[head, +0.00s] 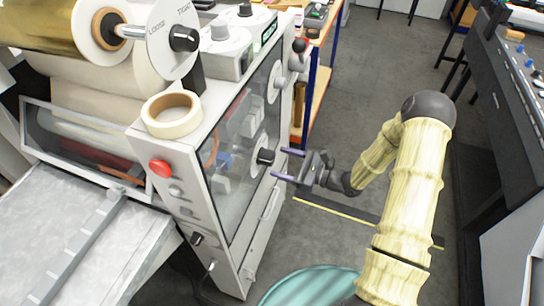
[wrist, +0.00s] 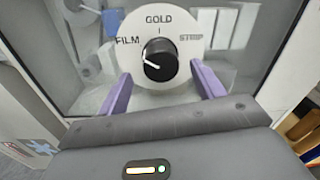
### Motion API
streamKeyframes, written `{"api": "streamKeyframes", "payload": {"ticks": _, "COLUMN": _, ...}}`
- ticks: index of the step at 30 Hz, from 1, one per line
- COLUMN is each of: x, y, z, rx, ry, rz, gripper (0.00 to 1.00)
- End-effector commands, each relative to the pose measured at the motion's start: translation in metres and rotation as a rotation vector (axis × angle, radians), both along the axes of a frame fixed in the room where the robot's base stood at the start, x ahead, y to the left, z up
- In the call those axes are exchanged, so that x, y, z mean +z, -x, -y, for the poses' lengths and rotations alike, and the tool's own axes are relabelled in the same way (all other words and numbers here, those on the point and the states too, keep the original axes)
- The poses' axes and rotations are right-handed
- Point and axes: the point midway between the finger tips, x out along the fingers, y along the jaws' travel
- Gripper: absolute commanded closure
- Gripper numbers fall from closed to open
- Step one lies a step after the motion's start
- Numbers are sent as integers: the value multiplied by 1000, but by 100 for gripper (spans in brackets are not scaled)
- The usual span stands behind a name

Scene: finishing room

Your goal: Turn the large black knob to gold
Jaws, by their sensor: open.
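The large black knob (wrist: 160,60) sits on a white round dial (wrist: 192,32) marked FILM at left, GOLD at top and a third, blurred word at right. Its white pointer line points left, toward the FILM side and slightly away from the word. In the head view the knob (head: 265,157) is on the machine's glazed side panel. My gripper (head: 288,165) is open in front of the knob. In the wrist view its two purple fingers (wrist: 160,72) stand to the left and right of the knob, with gaps on both sides. Contact is not visible.
Another white dial (head: 273,83) is higher on the same panel. A LOOSE–TIGHT knob (head: 184,39) and a tape roll (head: 172,114) are on top of the machine. A red button (head: 160,168) is on its front. A teal round surface (head: 310,287) is below; grey floor is clear behind my arm.

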Motion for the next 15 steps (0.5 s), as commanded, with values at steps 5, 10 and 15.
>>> {"api": "streamKeyframes", "payload": {"ticks": 5, "x": 1, "y": -10, "z": -27, "rx": 3, "ry": -1, "rz": -1, "gripper": 32}}
{"api": "streamKeyframes", "payload": {"ticks": 10, "x": 0, "y": -15, "z": -37, "rx": 1, "ry": 1, "rz": -1, "gripper": 32}}
{"api": "streamKeyframes", "payload": {"ticks": 15, "x": 0, "y": -15, "z": -38, "rx": 0, "ry": 1, "rz": -1, "gripper": 32}}
